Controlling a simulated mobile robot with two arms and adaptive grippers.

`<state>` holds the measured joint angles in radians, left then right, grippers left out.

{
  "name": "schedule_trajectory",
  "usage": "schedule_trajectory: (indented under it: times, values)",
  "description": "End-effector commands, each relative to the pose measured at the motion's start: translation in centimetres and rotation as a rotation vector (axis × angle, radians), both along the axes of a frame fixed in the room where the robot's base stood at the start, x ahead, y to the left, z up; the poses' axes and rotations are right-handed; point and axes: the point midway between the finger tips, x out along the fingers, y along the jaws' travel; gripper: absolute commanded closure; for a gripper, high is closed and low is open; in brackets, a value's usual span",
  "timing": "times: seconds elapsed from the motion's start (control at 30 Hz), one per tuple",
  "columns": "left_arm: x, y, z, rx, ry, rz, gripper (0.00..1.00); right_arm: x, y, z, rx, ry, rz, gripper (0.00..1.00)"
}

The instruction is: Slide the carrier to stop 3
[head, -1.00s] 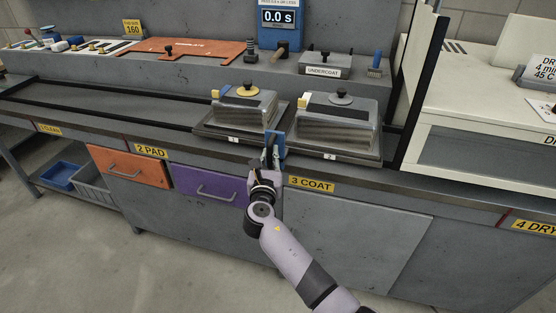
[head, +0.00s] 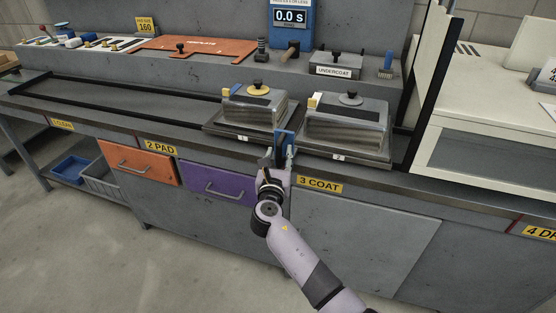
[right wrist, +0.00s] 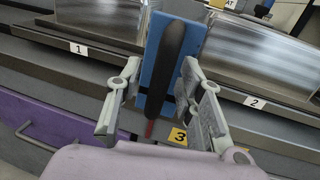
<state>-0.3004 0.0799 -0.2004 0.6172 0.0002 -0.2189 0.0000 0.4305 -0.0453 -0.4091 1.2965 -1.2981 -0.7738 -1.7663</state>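The carrier is two joined trays on the bench track: tray 1 (head: 228,132) on the left and tray 2 (head: 330,156) on the right. My right gripper (head: 279,157) is at this plate. In the right wrist view its fingers (right wrist: 160,102) stand apart on either side of the handle, with gaps visible. The 3 COAT label (head: 320,185) is just below and right of the plate. My left gripper is not visible.
A black-edged frame (head: 433,85) and white cabinet (head: 485,80) stand right of the carrier. The track (head: 120,108) to the left is clear.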

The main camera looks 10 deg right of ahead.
Motion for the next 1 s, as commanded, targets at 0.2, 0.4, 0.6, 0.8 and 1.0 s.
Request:
schedule_trajectory:
  times: [0.2, 0.4, 0.6, 0.8, 1.0]
  values:
    - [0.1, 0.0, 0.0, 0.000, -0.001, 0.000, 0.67, -2.1, 0.8, -0.1, 0.001, 0.001, 0.002, 0.65]
    - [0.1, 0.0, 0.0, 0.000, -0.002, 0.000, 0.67, -6.2, 2.3, -0.2, 0.003, 0.002, 0.002, 0.65]
    - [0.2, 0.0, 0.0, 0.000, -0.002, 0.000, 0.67, -9.6, 3.6, -0.1, 0.001, 0.003, 0.001, 0.65]
    - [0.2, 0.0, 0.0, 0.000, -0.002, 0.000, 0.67, -11.1, 4.1, -0.1, 0.000, 0.001, 0.000, 0.65]
    - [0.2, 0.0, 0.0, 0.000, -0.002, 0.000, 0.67, -11.2, 4.2, -0.1, 0.000, 0.001, 0.000, 0.65]
